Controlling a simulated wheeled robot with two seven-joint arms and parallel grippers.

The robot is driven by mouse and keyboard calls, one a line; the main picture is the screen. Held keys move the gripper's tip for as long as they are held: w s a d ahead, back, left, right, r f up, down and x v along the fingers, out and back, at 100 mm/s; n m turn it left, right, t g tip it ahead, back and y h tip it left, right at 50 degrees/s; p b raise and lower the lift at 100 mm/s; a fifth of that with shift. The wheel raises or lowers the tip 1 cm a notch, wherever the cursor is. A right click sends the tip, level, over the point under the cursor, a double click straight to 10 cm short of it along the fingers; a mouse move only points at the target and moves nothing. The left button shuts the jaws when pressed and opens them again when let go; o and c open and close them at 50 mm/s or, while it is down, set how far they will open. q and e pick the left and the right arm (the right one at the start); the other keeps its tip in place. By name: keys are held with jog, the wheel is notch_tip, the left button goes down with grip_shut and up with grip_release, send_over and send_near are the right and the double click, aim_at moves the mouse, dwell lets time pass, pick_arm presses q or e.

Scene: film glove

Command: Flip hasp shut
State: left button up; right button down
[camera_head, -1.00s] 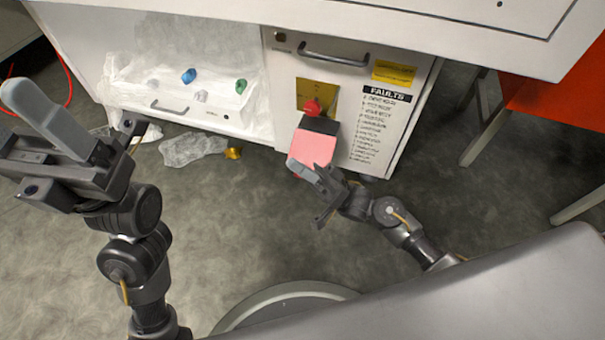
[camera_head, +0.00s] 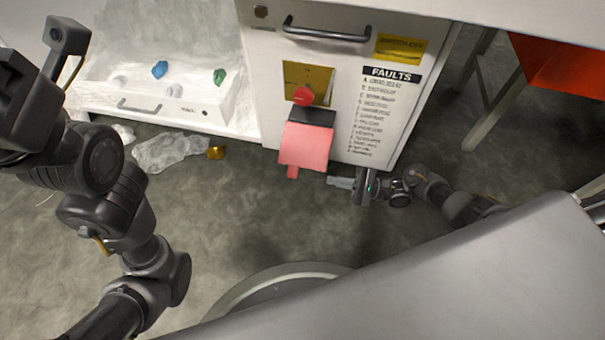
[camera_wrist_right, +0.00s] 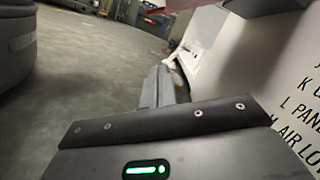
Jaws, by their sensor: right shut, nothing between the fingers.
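The hasp is on the cabinet front: a pink flap (camera_head: 304,148) hangs down below a dark hinge strip (camera_head: 312,117). Above it, a red knob (camera_head: 303,96) sits on a yellow plate (camera_head: 308,78). A small tab shows at the flap's lower edge. My right gripper (camera_head: 338,183) is to the right of the flap and a little lower, apart from it in the picture, its fingers pointing left. In the right wrist view its fingers (camera_wrist_right: 160,87) are together and empty. My left gripper is cut off at the left edge; its fingers are out of view.
The cabinet has a bar handle (camera_head: 326,33) above the hasp and a FAULTS label (camera_head: 388,105) to the right. An open drawer (camera_head: 150,106) with small coloured pieces is at left. Clear plastic (camera_head: 165,152) and a gold piece (camera_head: 215,153) lie on the floor.

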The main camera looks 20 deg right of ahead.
aim_at(304, 152)
jog(key=w+a+r+b, duration=0.1)
jog(key=a+r, duration=0.4)
jog(key=a, duration=0.5)
jog(key=shift+w+r, duration=0.15)
jog(key=shift+w, duration=0.3)
